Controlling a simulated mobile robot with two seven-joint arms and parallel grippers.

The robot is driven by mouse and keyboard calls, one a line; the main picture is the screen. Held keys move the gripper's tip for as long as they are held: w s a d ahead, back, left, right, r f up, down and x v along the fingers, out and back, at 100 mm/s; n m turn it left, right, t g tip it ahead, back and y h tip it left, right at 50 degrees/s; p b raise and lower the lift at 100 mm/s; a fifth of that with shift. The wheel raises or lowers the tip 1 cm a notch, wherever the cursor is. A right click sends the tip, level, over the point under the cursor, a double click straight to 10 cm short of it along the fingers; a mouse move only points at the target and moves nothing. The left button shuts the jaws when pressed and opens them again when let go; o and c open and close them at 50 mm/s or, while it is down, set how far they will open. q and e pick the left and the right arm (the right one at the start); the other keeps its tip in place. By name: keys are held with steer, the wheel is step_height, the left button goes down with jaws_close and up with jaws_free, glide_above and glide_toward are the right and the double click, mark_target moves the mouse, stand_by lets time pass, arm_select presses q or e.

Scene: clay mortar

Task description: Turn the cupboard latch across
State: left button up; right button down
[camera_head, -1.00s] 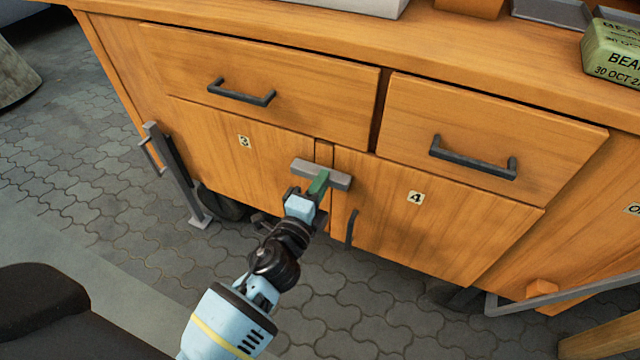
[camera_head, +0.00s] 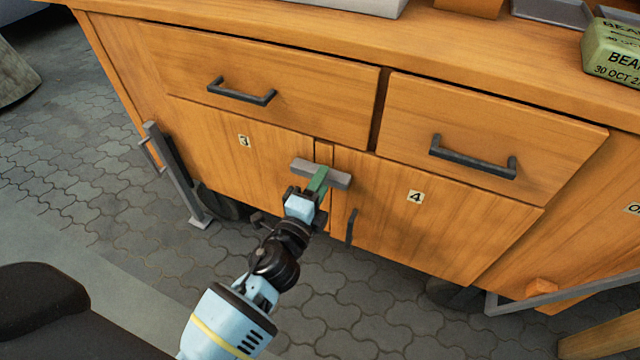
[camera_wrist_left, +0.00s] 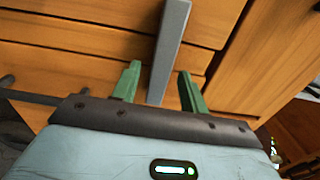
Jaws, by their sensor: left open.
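The cupboard latch (camera_head: 336,179) is a grey bar lying across the gap between the doors marked 3 (camera_head: 222,145) and 4 (camera_head: 440,222). My left gripper (camera_head: 318,184) is in front of it, its green fingers near the bar's middle. In the left wrist view the latch (camera_wrist_left: 171,45) runs up from between the open green fingers (camera_wrist_left: 158,88), with a gap showing on each side. I cannot tell whether a finger touches it. My right gripper is not in view.
Two drawers with dark handles (camera_head: 240,92) (camera_head: 474,158) are above the doors. A dark door handle (camera_head: 351,227) is just right of my left gripper. A green block with lettering (camera_head: 612,55) sits on the worktop at the right.

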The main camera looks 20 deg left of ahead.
arm_select(q)
steer(key=s, duration=0.7)
steer(key=shift+s, duration=0.35)
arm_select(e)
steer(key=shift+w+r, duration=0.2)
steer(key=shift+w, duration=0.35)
arm_select(q)
steer(key=shift+a, duration=0.1)
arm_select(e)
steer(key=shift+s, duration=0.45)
